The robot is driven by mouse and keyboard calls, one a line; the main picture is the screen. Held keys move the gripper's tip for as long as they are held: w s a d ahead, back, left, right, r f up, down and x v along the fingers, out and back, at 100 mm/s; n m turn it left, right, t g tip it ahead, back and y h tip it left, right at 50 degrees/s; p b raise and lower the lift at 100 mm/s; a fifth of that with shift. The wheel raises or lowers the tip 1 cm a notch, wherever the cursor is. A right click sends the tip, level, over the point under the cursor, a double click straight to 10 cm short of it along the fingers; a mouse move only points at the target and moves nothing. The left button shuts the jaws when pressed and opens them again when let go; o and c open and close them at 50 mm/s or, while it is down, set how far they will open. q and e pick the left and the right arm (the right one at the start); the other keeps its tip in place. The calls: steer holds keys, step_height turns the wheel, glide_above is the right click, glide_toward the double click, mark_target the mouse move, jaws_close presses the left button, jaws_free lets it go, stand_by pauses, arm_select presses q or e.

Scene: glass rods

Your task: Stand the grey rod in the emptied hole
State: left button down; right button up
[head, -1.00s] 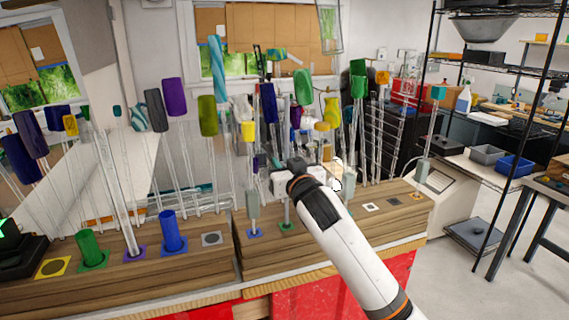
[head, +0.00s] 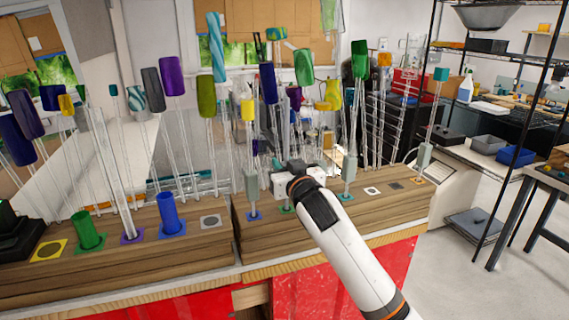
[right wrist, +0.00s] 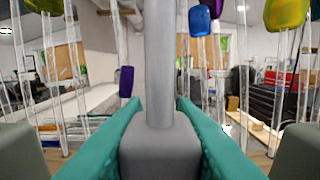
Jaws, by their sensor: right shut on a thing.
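My right gripper (head: 290,182) is over the right-hand wooden board. In the right wrist view its teal fingers (right wrist: 160,140) are shut on the grey block of the grey rod (right wrist: 160,65), which stands upright between them. In the head view the gripper hides most of that rod. Directly below the gripper is a green-edged square (head: 288,209); a short piece of rod seems to come down to it. I cannot tell whether the end is inside its hole. My left gripper is not in view.
A rod with a grey block (head: 252,185) stands close left of the gripper; another (head: 347,172) stands right of it. A white square (head: 372,190) and a dark square (head: 396,185) look free. Several tall glass rods with coloured tops crowd behind.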

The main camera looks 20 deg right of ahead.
steer(key=shift+f, duration=0.4)
stand_by(0.5)
steer(key=o, duration=1.1)
steer(key=shift+s, duration=0.15)
